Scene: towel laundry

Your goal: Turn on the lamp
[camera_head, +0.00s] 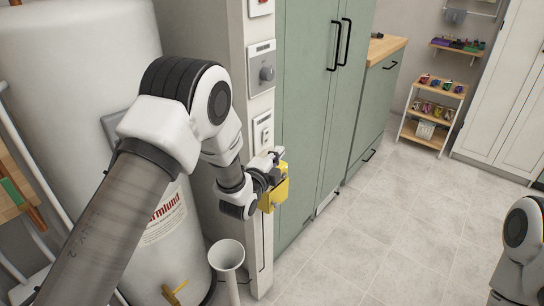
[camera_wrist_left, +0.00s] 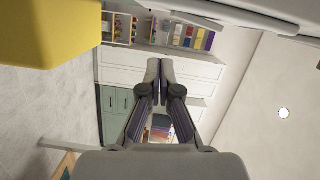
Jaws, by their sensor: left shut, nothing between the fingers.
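In the wrist view the fingers (camera_wrist_left: 160,66) are together and empty. My right gripper is out of view.
A white tank (camera_head: 75,70) stands at the left. Green cabinets (camera_head: 310,110) stand right of the post. A white pipe (camera_head: 227,256) stands at the post's foot. A small shelf cart (camera_head: 433,110) is at the back. The tiled floor (camera_head: 400,220) is clear.

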